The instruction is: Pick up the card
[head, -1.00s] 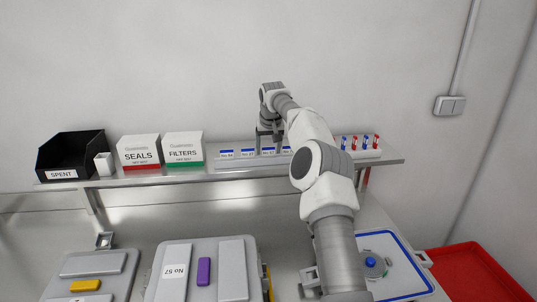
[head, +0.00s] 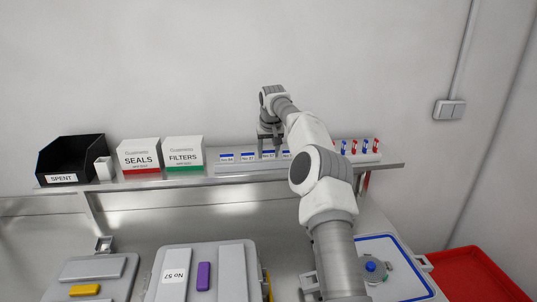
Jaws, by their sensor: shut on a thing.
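A row of small white cards with blue top edges stands in a pale holder (head: 235,168) on the shelf. My gripper (head: 269,148) is over this row, reaching down from above, with one finger on each side of a card (head: 268,155). It is shut on that card, whose printed front faces me. The card sits slightly higher than the cards to its left (head: 247,158). Whether its lower edge is clear of the holder is too small to tell. My arm hides the right part of the row.
Left on the shelf (head: 130,181) are a black SPENT bin (head: 70,157), a SEALS box (head: 139,155) and a FILTERS box (head: 184,153). Red and blue pieces (head: 366,146) stand at its right. Below are a grey case (head: 212,250), a blue-edged panel (head: 405,275) and a red tray (head: 470,275).

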